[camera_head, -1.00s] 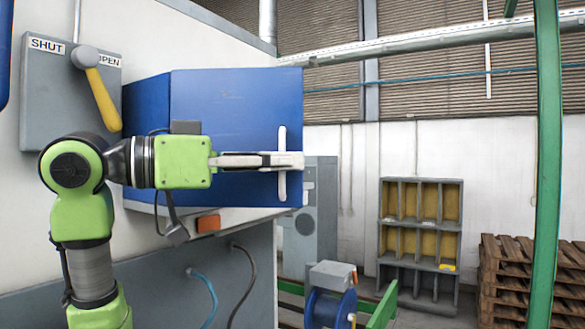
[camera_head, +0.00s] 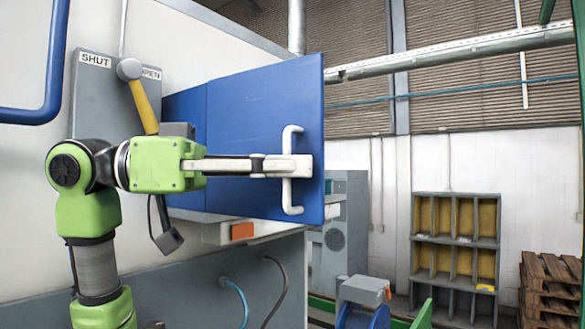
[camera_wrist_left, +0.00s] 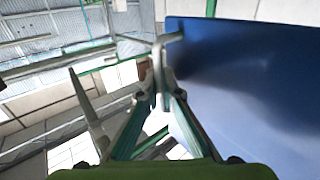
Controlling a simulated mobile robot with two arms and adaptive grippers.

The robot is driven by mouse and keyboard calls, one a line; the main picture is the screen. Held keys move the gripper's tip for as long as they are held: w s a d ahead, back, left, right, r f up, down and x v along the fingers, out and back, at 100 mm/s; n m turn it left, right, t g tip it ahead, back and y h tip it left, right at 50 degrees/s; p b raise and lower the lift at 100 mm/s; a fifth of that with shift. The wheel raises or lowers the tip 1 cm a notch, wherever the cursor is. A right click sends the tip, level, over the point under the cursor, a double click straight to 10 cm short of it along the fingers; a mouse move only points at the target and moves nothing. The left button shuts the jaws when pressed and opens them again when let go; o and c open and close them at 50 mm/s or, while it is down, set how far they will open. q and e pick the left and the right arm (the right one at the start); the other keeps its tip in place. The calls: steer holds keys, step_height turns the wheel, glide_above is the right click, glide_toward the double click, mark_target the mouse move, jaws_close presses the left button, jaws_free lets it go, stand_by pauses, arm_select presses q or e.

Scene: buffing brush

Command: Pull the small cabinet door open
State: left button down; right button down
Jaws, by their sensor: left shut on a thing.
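The small cabinet door (camera_head: 262,105) is a blue panel standing out from the white cabinet wall, partly open. It has a white upright bar handle (camera_head: 291,207) near its free right edge. My left gripper (camera_head: 290,166) reaches across the front of the door and is shut on the middle of the handle. In the left wrist view, the blue door (camera_wrist_left: 250,75) fills the right side and the fingertips (camera_wrist_left: 159,50) meet at the handle, whose grip is partly hidden. My right gripper is not in view.
A grey panel with a yellow-gripped lever (camera_head: 144,106) marked SHUT and OPEN is left of the door. A blue pipe (camera_head: 45,100) is at far left. A grey pigeonhole shelf (camera_head: 455,250) and wooden pallets (camera_head: 550,290) stand further back right. A blue reel (camera_head: 362,318) is below.

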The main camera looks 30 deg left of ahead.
arm_select(q)
steer(key=shift+a+r, duration=0.1)
steer(key=shift+r, duration=0.05)
steer(key=c, duration=2.5)
jaws_free()
steer(key=shift+s, duration=0.1)
